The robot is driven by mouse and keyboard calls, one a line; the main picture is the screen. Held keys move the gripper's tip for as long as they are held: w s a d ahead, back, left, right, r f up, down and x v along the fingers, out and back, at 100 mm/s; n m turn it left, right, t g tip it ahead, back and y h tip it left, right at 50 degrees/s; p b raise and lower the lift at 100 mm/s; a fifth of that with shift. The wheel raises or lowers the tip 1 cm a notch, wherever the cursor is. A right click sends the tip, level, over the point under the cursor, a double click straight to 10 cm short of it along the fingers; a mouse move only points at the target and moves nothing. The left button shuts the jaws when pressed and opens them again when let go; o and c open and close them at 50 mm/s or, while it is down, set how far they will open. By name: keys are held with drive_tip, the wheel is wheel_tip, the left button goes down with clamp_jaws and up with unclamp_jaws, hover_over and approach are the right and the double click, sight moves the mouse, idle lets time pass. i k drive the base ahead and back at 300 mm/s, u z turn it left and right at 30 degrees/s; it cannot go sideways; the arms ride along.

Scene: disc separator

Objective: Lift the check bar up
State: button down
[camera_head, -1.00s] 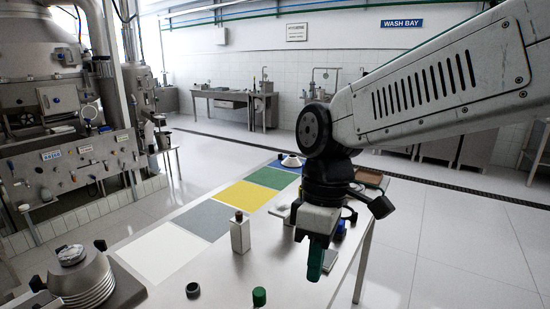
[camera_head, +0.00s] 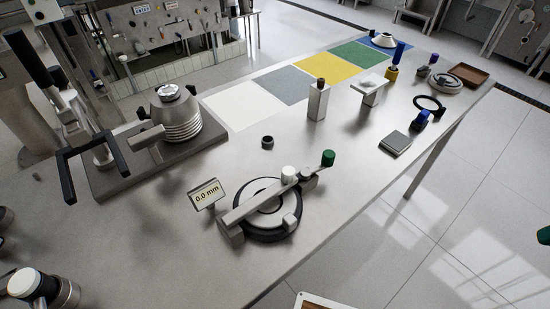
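The check bar (camera_head: 262,197) is a grey bar lying low across a dark round ring (camera_head: 268,232) with a pale disc inside, on the metal bench. A green knob (camera_head: 328,158) is at its far right end, and a white knob (camera_head: 288,173) stands near its middle. A small display (camera_head: 207,194) beside its left end reads 0.0 mm. Only a green tip of my gripper (camera_head: 544,235) shows at the right picture edge, well apart from the bar. The rest of my gripper is out of frame, so its opening is hidden.
A ribbed metal bowl stack (camera_head: 180,115) stands on a base at the left. White, grey, yellow, green and blue mats run along the back. A square post (camera_head: 318,102), a small dark ring (camera_head: 267,142) and a grey block (camera_head: 395,143) stand nearby.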

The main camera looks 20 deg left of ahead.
sight(289, 179)
drive_tip(key=k, duration=0.5)
drive_tip(key=z, duration=0.5)
drive_tip(key=i, duration=0.55)
drive_tip(key=u, duration=1.9)
